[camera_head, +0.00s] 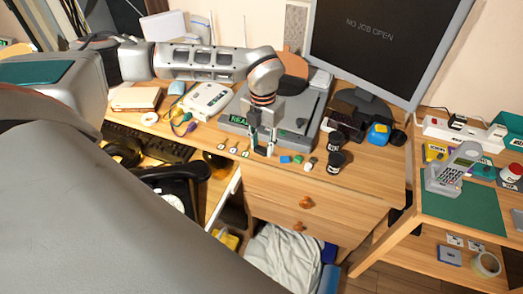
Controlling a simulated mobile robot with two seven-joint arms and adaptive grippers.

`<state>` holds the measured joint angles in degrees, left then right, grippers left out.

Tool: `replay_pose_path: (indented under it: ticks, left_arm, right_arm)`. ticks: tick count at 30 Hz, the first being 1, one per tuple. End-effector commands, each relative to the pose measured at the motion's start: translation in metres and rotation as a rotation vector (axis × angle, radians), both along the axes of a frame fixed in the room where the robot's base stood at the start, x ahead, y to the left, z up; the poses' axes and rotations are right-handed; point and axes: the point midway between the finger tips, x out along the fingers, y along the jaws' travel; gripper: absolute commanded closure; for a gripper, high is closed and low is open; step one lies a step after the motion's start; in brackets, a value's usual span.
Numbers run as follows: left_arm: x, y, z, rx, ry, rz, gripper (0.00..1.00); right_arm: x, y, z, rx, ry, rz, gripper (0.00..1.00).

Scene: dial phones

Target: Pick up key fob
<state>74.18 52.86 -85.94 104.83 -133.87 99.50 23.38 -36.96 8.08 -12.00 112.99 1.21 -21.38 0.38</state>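My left gripper (262,148) points down over the front part of the wooden desk (370,172). Its two fingers look apart, and I see nothing between them. Left of the fingers, several small pale tags (233,150) lie near the desk's front edge. I cannot tell which small item is the key fob at this size. My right gripper is not in view.
A grey device (302,112) with a green display stands behind the gripper. Dark cylinders (336,161) stand to the right, below the monitor (385,40). A keyboard (150,143) and a black dial phone (175,185) are left.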

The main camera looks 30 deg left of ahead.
Motion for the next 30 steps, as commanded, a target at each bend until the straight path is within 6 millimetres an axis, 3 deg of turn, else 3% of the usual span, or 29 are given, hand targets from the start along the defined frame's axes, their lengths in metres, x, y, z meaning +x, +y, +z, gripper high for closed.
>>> replay_pose_path:
  ticks: [11, 17, 23, 30]
  left_arm:
    - [0.000, 0.000, 0.003, 0.000, -0.001, 0.000, 0.77]
    - [0.001, 0.000, 0.019, 0.000, -0.004, -0.001, 0.77]
    - [0.001, 0.000, 0.060, -0.001, -0.006, 0.000, 0.77]
    - [0.001, 0.000, 0.127, -0.001, -0.007, 0.001, 0.77]
  right_arm:
    - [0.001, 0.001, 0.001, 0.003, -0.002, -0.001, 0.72]
    - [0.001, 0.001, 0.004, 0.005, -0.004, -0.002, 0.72]
    - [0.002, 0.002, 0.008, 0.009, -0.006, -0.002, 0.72]
    - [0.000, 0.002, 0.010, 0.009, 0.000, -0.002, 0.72]
